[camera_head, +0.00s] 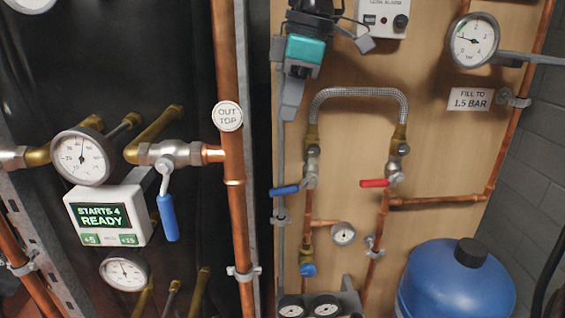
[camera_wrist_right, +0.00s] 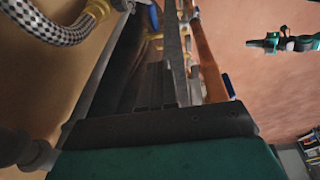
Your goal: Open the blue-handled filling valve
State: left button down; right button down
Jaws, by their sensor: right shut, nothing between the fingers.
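The blue-handled valve (camera_head: 311,180) sits on the left leg of the braided hose loop. Its blue handle (camera_head: 285,190) points left, across the upright pipe. My right gripper (camera_head: 289,112) reaches down from the top with a teal body and grey fingers. Its fingers are shut and empty, in front of the board above the blue handle and apart from it in the picture. In the right wrist view the shut fingers (camera_wrist_right: 168,70) point up the picture. A small teal and dark device (camera_wrist_right: 285,42) at its right looks like my left gripper; its jaws are too small to judge.
A red-handled valve (camera_head: 395,172) is on the right leg, under the braided hose (camera_head: 358,94). A pressure gauge (camera_head: 473,40) hangs above a "FILL TO 1.5 BAR" label (camera_head: 470,99). A larger blue lever (camera_head: 167,216) hangs at left. A blue tank (camera_head: 455,285) stands low right.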

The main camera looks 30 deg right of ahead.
send_near(282, 189)
jog(key=x, duration=0.3)
jog(key=a+x, duration=0.1)
jog(key=x, duration=0.1)
jog(key=shift+w, duration=0.35)
pick_arm(q)
jog(key=shift+r, duration=0.15)
pick_arm(e)
jog(key=shift+d+f, duration=0.15)
jog(key=shift+f, duration=0.4)
pick_arm(q)
jog(key=shift+a, duration=0.1)
